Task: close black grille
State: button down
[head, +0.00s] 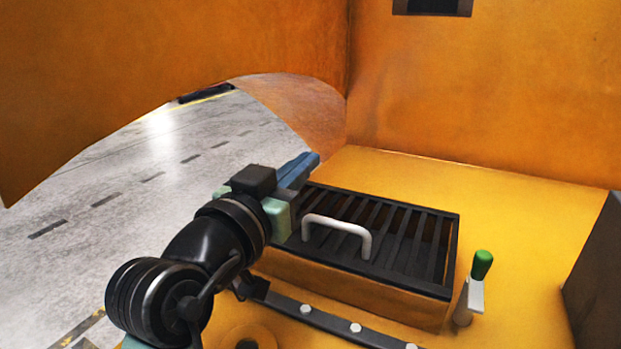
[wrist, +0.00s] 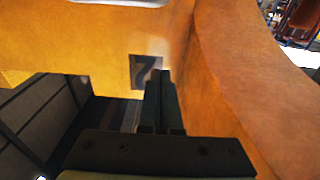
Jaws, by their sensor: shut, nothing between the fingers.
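The black grille (head: 407,242), a frame with several parallel bars, lies over the top of a raised orange box (head: 365,298) in the head view. It looks flat on the box, though I cannot tell whether its edge is fully seated. A white handle (head: 338,223) stands up from its near left part. My gripper (head: 310,161) is above the grille's far left corner, with its blue fingers together and empty. The gripper hides part of that corner. In the wrist view the dark fingertips (wrist: 160,76) are together, and I cannot make out the grille there.
A green-topped lever (head: 481,266) stands right of the box. A dark rail with bolts (head: 356,328) runs in front. Orange walls (head: 480,100) rise behind, and a dark block (head: 600,270) stands at right. A plate marked 7 (wrist: 142,68) is on the wall.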

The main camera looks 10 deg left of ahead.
jog(key=f+b, duration=0.1)
jog(key=s+f+t+b, duration=0.1)
jog(key=shift+a+f, duration=0.15)
jog(key=shift+f, duration=0.15)
jog(key=shift+s+a+f+b, duration=0.15)
jog(key=shift+s+f+b, duration=0.55)
jog(key=shift+b, duration=0.75)
